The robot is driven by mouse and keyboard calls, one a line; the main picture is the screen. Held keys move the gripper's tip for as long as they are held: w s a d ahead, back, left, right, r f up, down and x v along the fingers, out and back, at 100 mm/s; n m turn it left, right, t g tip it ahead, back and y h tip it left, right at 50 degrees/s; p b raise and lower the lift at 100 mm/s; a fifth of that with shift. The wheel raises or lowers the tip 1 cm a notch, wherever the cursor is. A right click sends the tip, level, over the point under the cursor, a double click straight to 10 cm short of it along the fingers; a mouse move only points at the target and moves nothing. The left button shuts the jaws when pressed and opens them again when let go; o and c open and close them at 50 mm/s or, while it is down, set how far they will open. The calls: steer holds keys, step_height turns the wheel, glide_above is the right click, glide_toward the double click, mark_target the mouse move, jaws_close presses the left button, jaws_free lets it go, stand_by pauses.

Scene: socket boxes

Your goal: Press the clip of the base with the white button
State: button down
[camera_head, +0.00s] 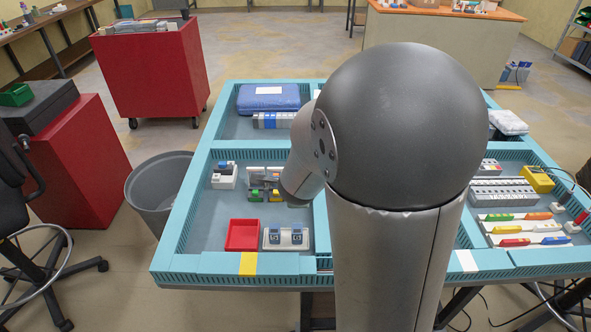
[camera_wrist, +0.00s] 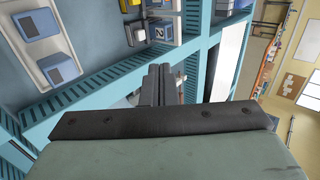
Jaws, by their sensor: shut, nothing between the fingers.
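A group of small bases (camera_head: 256,194) with yellow, green and grey parts sits in the left table compartment, partly behind my wrist. In the wrist view, small pieces with yellow parts and a dark number face (camera_wrist: 160,32) show near the top. A white block with a blue part (camera_head: 224,177) stands left of the group. My gripper (camera_wrist: 160,72) is shut and empty, and its fingertips appear apart from the pieces. In the head view my arm covers much of the middle.
A red tray (camera_head: 242,235) and a white holder (camera_head: 270,247) with two blue-grey boxes lie at the compartment's front; the holder also shows in the wrist view (camera_wrist: 27,45). Blue table walls (camera_head: 190,200) edge the compartments. A blue case (camera_head: 268,98) lies behind.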

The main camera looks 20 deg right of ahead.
steer(key=b+x, duration=0.1)
steer(key=x, duration=0.3)
steer(key=w+r+b+x, duration=0.1)
steer(key=x, duration=0.3)
steer(key=b+x, duration=0.1)
steer(key=x, duration=0.3)
steer(key=shift+w+d+r, duration=0.15)
steer(key=shift+r, duration=0.05)
steer(key=shift+w+d, duration=0.2)
steer(key=shift+w, duration=0.35)
steer(key=shift+d, duration=0.1)
